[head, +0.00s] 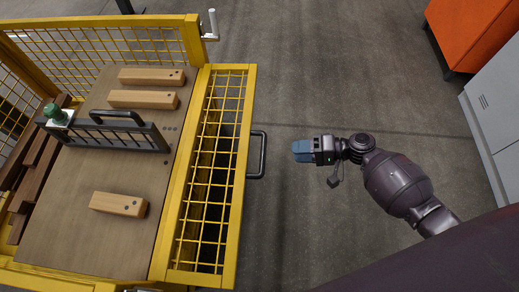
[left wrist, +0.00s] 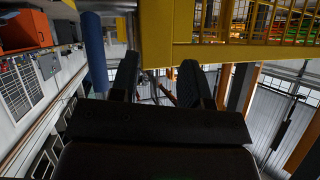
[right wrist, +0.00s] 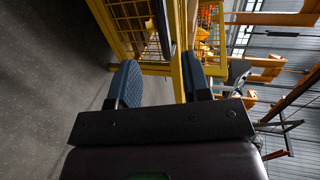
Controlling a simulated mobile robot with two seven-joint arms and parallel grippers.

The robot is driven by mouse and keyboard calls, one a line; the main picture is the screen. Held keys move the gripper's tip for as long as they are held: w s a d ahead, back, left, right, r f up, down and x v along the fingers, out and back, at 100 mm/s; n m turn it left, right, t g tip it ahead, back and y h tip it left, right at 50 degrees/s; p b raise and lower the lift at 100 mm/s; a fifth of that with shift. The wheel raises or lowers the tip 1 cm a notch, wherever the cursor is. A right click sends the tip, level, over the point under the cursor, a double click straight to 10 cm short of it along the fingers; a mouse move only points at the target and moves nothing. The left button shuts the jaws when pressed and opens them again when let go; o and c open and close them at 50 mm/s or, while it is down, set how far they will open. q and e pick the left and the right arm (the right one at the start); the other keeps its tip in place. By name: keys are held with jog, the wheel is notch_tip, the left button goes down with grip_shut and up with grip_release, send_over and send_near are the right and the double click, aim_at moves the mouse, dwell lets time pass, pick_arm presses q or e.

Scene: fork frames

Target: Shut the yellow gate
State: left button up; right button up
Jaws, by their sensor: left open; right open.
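The yellow gate (head: 246,120) is a framed mesh panel on the right side of the yellow enclosure. Its dark bar handle (head: 262,155) faces my right gripper. I cannot tell how far ajar the gate stands. My right gripper (head: 301,151) is open and empty, a short gap to the right of the handle. In the right wrist view, yellow mesh and a dark upright bar (right wrist: 160,22) show beyond the open fingers (right wrist: 160,85). My left gripper (left wrist: 158,85) is open and empty, with yellow framework (left wrist: 165,35) ahead; it is outside the head view.
A wooden table (head: 75,225) inside the enclosure bears wooden blocks (head: 150,77), a dark rack (head: 125,137) and a green-topped object (head: 56,114). A latch-like grey fitting (head: 212,24) sits at the far corner. An orange cabinet (head: 475,30) and grey cabinet (head: 490,105) stand right. Floor between is clear.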

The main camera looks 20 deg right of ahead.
aim_at(263, 151)
jog(key=b+x, duration=0.2)
jog(key=x, duration=0.9)
jog(key=shift+w+r, duration=0.15)
jog(key=shift+w, duration=0.05)
grip_shut()
